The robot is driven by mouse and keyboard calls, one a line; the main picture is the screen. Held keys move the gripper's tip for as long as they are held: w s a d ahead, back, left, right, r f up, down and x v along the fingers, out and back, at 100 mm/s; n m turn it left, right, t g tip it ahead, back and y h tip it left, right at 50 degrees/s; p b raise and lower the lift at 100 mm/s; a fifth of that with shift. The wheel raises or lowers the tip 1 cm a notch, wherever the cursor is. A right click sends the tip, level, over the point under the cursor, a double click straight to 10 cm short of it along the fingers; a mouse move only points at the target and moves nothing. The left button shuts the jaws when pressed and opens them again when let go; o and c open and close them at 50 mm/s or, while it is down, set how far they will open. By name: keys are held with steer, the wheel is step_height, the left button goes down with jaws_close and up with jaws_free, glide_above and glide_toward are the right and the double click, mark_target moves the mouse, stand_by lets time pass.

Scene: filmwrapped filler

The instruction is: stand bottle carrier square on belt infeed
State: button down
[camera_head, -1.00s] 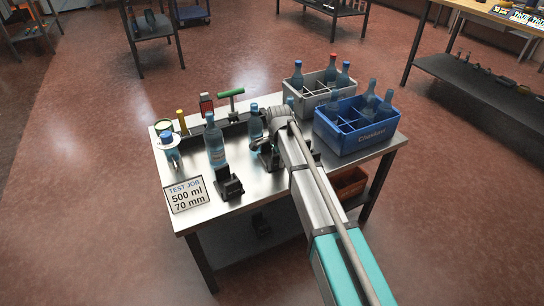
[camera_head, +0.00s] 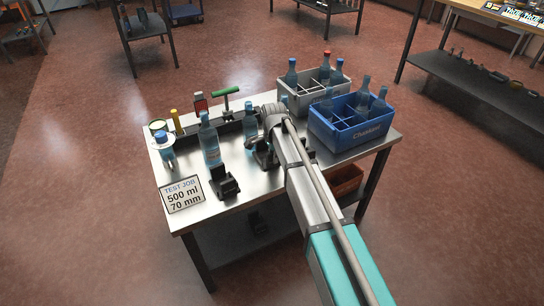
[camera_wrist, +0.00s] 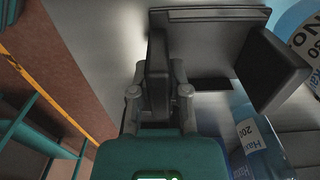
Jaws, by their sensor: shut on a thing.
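A blue bottle crate (camera_head: 350,137) and a grey bottle crate (camera_head: 303,88), each with dividers and several bottles, stand at the right of the steel table. I cannot tell which one is the carrier. No belt infeed can be made out. My gripper (camera_head: 262,155) is low over the table, left of the blue crate. In the wrist view it (camera_wrist: 158,92) is shut on a dark upright plate, seemingly part of a black block with another plate (camera_wrist: 268,68) at its right. My arm partly hides the grip in the head view.
A bottle (camera_head: 209,142) stands left of my gripper, near a second black block (camera_head: 223,186). A dark rail (camera_head: 227,127), a green T-handle (camera_head: 225,92) and a collared bottle (camera_head: 166,152) are behind and left.

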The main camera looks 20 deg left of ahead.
steer(key=shift+r+p, duration=1.45)
steer(key=shift+r, duration=0.05)
steer(key=s+d+r+p, duration=0.7)
steer(key=s+r+p, duration=0.2)
steer(key=s, duration=0.3)
steer(key=shift+d+r+p, duration=0.2)
steer(key=shift+r+p, duration=0.2)
steer(key=shift+r, duration=0.05)
steer(key=shift+r, duration=0.1)
step_height(320, 180, up, 11)
steer(key=p, duration=1.1)
steer(key=shift+r+p, duration=0.2)
steer(key=shift+p, duration=0.15)
